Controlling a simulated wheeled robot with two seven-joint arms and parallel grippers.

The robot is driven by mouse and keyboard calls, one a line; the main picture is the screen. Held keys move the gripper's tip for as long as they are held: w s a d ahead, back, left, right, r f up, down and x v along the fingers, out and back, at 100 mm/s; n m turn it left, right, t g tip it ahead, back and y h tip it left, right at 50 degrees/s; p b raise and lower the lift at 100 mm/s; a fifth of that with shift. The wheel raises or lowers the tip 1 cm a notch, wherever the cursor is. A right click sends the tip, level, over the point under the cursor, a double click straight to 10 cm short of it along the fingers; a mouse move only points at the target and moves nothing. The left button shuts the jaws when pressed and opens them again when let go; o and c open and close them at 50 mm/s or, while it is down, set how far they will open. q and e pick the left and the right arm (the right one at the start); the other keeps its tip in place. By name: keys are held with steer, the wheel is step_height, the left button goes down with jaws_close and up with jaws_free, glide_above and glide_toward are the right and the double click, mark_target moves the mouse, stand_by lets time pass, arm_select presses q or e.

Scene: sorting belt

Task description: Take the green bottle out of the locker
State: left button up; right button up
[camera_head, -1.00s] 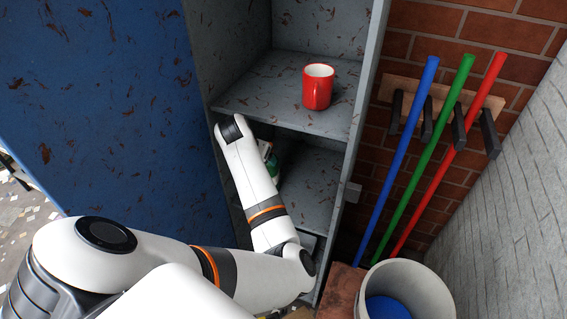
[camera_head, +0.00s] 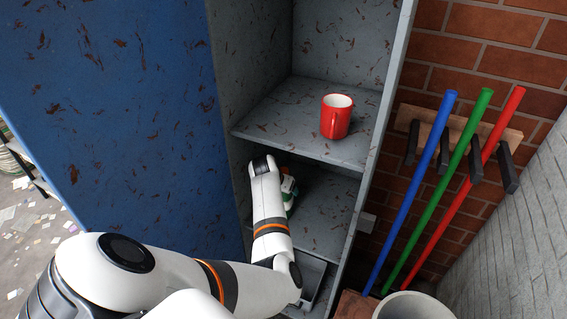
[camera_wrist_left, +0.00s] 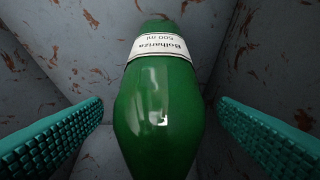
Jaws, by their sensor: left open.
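The green bottle (camera_wrist_left: 160,110) fills the middle of the left wrist view, with a white label that shows upside down there. In the head view a small part of the bottle (camera_head: 289,193) shows behind my left arm, on the locker's shelf below the mug. My left gripper (camera_wrist_left: 160,140) is open, with one teal padded finger on each side of the bottle and a visible gap to both. In the head view my arm hides the gripper. The grey locker (camera_head: 228,90) stands open with its compartments facing me. My right gripper is in neither view.
A red mug (camera_head: 335,118) stands on the shelf above the bottle. A blue door or panel (camera_head: 120,120) is on the left. Blue, green and red poles (camera_head: 450,190) lean in a wall rack at right, above a grey bucket (camera_head: 412,306).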

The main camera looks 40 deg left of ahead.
arm_select(q)
steer(key=shift+w+f, duration=0.2)
steer(key=shift+f, duration=0.05)
steer(key=c, duration=1.5)
steer(key=shift+c, duration=0.4)
steer(key=shift+r, duration=0.15)
